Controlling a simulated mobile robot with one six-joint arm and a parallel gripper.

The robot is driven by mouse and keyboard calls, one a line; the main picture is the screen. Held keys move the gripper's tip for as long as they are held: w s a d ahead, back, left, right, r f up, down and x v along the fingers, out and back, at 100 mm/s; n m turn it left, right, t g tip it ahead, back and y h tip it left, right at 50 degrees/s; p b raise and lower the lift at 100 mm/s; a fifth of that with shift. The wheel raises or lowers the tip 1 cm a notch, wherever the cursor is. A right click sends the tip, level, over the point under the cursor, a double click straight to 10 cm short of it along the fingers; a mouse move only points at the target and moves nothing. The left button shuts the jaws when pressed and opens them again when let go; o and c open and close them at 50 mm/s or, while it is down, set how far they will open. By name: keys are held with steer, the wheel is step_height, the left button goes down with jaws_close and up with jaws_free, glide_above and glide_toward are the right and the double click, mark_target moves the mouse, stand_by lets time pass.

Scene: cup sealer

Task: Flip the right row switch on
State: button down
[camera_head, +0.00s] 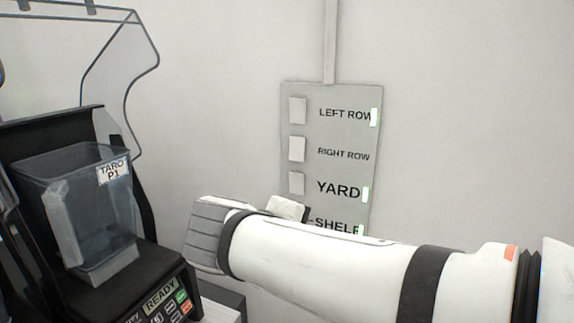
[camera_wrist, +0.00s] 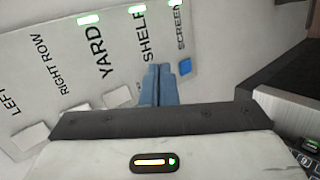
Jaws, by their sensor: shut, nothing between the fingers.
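A grey wall panel (camera_head: 336,170) carries white switches beside printed labels. The RIGHT ROW switch (camera_head: 297,149) is second from the top in the head view. No lit green strip shows beside its label, while strips beside LEFT ROW, YARD and SHELF are lit. In the wrist view the panel appears rotated, and the RIGHT ROW switch (camera_wrist: 74,116) lies left of my gripper. My gripper (camera_wrist: 158,72) is shut and empty, its blue fingertips in front of the panel near the SHELF label. I cannot tell whether they touch it. My arm hides the panel's lower part in the head view.
A black cup sealer with a clear bin (camera_head: 90,205) labelled TARO P1 stands at the left. A blue switch (camera_wrist: 185,66) sits beside SCREEN in the wrist view. A conduit (camera_head: 329,40) runs up from the panel. The wall around the panel's upper part is clear.

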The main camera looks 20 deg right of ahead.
mark_target(296, 158)
steer(key=w+a+r+n+t+h, duration=0.1)
steer(key=a+r+t, duration=0.4)
steer(key=r, duration=0.5)
steer(key=shift+w+a+r+n+h+b, duration=0.3)
steer(key=shift+w+a+n+h, duration=0.15)
steer(key=shift+w+a, duration=0.5)
steer(key=p+x, duration=0.4)
steer(key=x, duration=0.9)
steer(key=shift+r+p, duration=0.15)
steer(key=shift+p, duration=0.15)
steer(key=shift+w+d, duration=0.25)
steer(key=shift+w, duration=0.2)
steer(key=shift+f, duration=0.2)
